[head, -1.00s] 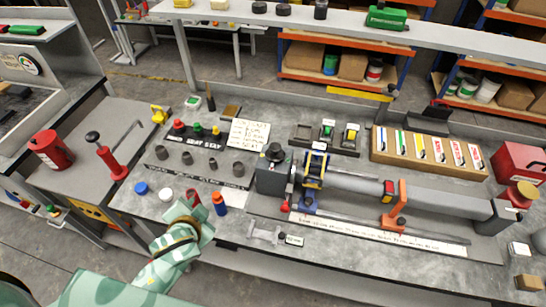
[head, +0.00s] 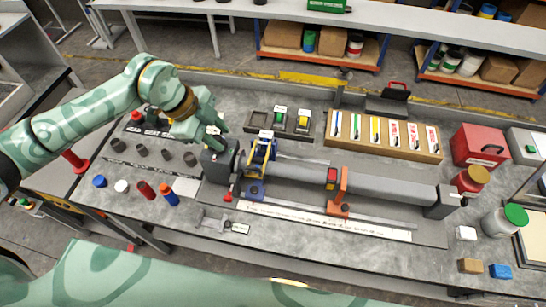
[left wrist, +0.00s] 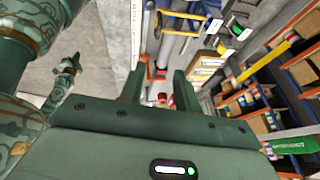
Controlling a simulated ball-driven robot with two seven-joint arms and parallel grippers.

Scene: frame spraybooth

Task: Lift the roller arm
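The roller arm, as I take it, is the yellow-and-blue hinged piece (head: 262,155) on the grey bar fixture, beside the dark block (head: 218,158). It appears to rest on the fixture, tilted. My left gripper (head: 215,127) is up and to the left of it in the head view, over the dark block and apart from the roller arm. In the left wrist view its two fingers (left wrist: 156,88) stand apart with nothing seen held between them. A patterned green limb of mine (left wrist: 68,75) shows at the left there; its fingers are too small to read.
The long grey bar (head: 390,190) runs right from the roller arm, with an orange bracket (head: 338,200) on it. A board of coloured strips (head: 384,135) and switch boxes (head: 279,122) lie behind. Red and blue bottles (head: 169,194) stand left. A red box (head: 478,145) stands right.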

